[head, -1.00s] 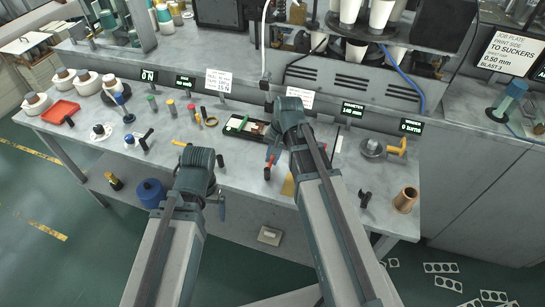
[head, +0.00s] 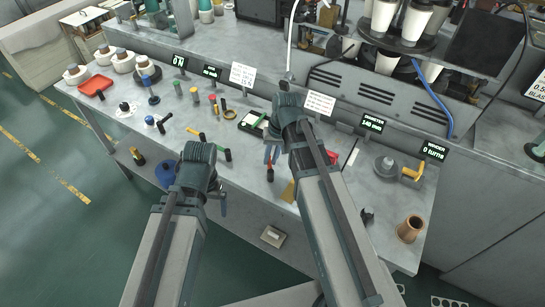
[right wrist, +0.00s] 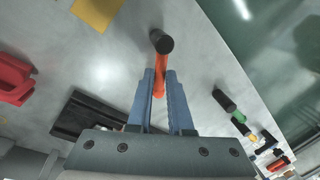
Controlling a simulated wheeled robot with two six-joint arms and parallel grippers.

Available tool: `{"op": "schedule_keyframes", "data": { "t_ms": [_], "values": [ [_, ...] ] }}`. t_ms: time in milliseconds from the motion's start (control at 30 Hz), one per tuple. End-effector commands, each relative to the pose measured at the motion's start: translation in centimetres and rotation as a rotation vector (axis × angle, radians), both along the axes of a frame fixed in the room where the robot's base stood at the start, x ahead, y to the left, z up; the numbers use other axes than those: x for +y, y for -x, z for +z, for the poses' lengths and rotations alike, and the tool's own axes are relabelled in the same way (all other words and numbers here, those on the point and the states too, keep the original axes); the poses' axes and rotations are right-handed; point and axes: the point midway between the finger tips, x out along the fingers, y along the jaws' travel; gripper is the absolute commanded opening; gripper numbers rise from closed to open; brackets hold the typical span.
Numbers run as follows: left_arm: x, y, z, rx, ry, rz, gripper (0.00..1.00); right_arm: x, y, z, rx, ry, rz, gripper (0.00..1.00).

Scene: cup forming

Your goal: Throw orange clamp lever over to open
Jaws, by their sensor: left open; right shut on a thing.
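The orange lever (right wrist: 159,86) with a round black knob (right wrist: 161,42) lies between the blue fingers of my right gripper (right wrist: 160,78), which is shut on it. In the head view my right gripper (head: 272,154) is over the front part of the bench, and the lever's black knob (head: 270,175) shows just below its fingers. The lever's base and pivot are hidden, so I cannot tell its angle. My left gripper (head: 223,205) is open and empty, in front of the bench's front edge.
A small tray (head: 247,128) with a green part lies just behind my right gripper. A yellow sheet (head: 289,191) and a red part (head: 332,157) are close by. A grey device with an orange-yellow handle (head: 412,173) and a brown cup (head: 409,229) stand to the right.

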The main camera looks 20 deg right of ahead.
Motion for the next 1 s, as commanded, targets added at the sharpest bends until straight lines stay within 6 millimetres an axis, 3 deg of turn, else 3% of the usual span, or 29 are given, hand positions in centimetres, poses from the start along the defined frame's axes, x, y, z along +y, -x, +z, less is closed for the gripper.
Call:
{"op": "schedule_keyframes", "data": {
  "t_ms": [600,1000],
  "values": [
    [0.0,0.0,0.0,0.0,0.0,0.0,0.96,2.3,0.0,0.0,0.0,-0.001,0.579,0.0],
    [0.0,0.0,0.0,0.0,0.0,0.0,0.96,3.2,0.5,0.0,0.001,-0.001,0.84,0.0]
  ]
}}
